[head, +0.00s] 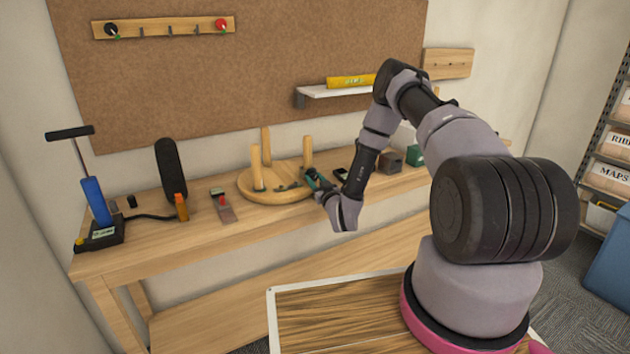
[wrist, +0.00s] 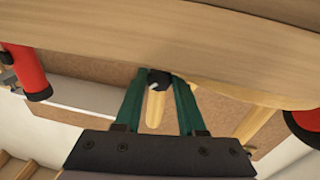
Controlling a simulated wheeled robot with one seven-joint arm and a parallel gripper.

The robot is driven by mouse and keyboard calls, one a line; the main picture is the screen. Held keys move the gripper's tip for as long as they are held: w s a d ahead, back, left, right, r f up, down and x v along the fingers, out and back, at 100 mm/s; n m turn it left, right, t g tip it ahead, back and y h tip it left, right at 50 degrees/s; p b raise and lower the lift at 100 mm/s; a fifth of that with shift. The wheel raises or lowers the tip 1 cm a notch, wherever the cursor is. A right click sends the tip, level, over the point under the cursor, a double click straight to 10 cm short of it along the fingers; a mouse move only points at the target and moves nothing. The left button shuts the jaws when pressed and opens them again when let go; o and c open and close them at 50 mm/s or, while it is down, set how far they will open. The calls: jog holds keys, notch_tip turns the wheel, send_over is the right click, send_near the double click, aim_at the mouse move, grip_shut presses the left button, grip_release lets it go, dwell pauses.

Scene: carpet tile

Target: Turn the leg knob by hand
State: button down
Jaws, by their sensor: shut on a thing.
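The round wooden stool (head: 290,197) lies upside down on the workbench, its pale legs (head: 255,167) pointing up. My gripper (head: 312,178) is at the right side of the stool. In the wrist view its green fingers (wrist: 159,78) are shut on a small black knob (wrist: 158,81). A pale wooden leg (wrist: 154,110) shows beyond the knob, between the fingers. The fingers cover the sides of the knob, and its turn angle cannot be told.
On the workbench (head: 150,245) stand a blue-handled pump (head: 95,200) at left, a black upright item (head: 170,165) and a red-grey tool (head: 223,206). Small boxes (head: 390,160) stand right of my forearm. A shelf (head: 335,91) is above.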

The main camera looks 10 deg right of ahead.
jog(key=shift+f, duration=0.1)
jog(key=c, duration=0.5)
grip_release()
jog(key=shift+s, duration=0.15)
jog(key=v, duration=1)
jog(key=shift+s+d, duration=0.1)
jog(key=shift+s, duration=0.2)
